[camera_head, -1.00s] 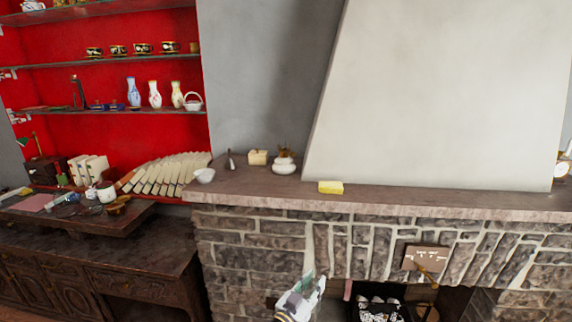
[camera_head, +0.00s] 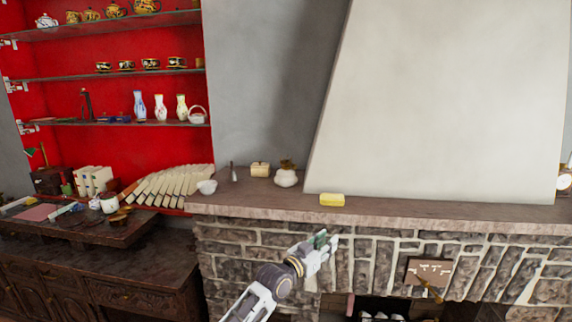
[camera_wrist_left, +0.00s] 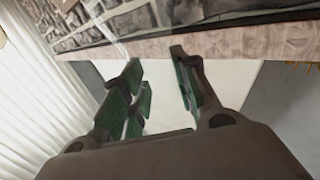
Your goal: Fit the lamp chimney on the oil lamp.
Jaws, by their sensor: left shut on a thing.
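The oil lamp (camera_head: 286,179) has a round white body and a brass-coloured top. It stands upright on the mantel shelf with no glass visible over its top. My left gripper (camera_head: 325,240) is in front of the stone face, below the shelf edge and to the right of the lamp. In the left wrist view the gripper's green-padded fingers (camera_wrist_left: 158,62) are spaced apart around a thing. That thing is most likely the clear lamp chimney, whose glass hardly shows, so I cannot tell its tilt. My right gripper is out of view.
The mantel shelf (camera_head: 440,219) also holds a yellow block (camera_head: 332,200), a white bowl (camera_head: 207,187), a small cream box (camera_head: 260,169) and a slim grey item (camera_head: 233,173). The sloping white hood (camera_head: 440,100) rises behind. The shelf front to the right is clear.

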